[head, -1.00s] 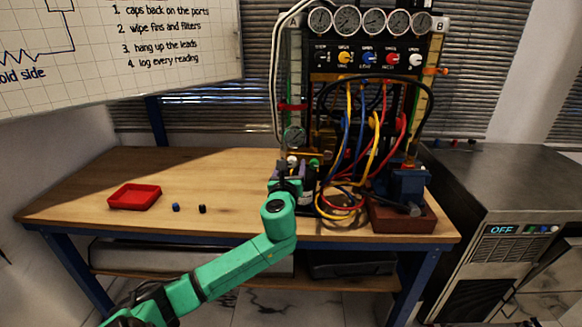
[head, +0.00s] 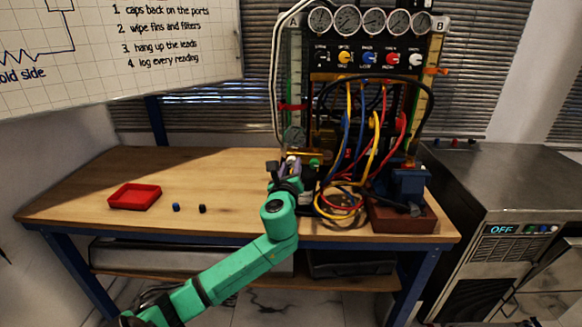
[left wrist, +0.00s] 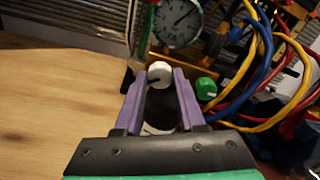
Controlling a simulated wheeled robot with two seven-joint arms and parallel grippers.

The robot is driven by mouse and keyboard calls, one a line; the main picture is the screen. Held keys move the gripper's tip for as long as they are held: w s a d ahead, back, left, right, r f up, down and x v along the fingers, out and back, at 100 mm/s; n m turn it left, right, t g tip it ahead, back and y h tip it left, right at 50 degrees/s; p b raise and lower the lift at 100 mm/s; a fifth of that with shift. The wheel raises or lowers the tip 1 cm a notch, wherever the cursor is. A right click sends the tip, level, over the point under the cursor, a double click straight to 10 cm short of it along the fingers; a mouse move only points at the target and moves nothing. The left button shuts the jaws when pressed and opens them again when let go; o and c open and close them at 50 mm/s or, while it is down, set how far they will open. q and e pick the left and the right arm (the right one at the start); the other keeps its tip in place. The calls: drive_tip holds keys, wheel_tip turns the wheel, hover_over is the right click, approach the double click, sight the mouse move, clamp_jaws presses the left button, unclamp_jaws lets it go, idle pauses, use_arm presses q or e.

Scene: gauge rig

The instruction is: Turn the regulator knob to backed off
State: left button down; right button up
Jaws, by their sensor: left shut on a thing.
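The regulator knob (left wrist: 159,74) is white and round with a dark mark on its face. It sits between the purple fingertips of my left gripper (left wrist: 164,76) in the left wrist view, and the gripper is shut on it. In the head view my left gripper (head: 284,170) is at the lower left of the gauge rig, below a small round gauge (head: 294,137). The fingers partly hide the knob's sides. A dark round part (left wrist: 163,108) shows between the fingers, nearer the palm. My right gripper is in neither view.
A green knob (left wrist: 206,88) is close to the right finger. Yellow, blue and red hoses (head: 366,150) hang and loop right of the gripper. A red tray (head: 135,197) and two small dark caps lie at the left of the bench (head: 90,190). The bench's middle left is clear.

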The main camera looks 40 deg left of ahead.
use_arm(q)
drive_tip(key=n, duration=0.3)
drive_tip(key=shift+f+n, duration=0.1)
drive_tip(key=shift+n, duration=0.2)
drive_tip(key=n, duration=0.4)
drive_tip(key=shift+n+b, duration=0.3)
drive_tip(key=shift+b, duration=0.1)
drive_tip(key=n, duration=0.4)
drive_tip(key=shift+n+b, duration=0.3)
drive_tip(key=n, duration=0.4)
drive_tip(key=shift+n+b, duration=0.3)
drive_tip(key=shift+b, duration=0.05)
drive_tip(key=n, duration=0.6)
drive_tip(key=shift+b, duration=0.3)
drive_tip(key=n, duration=0.5)
drive_tip(key=shift+n, duration=0.3)
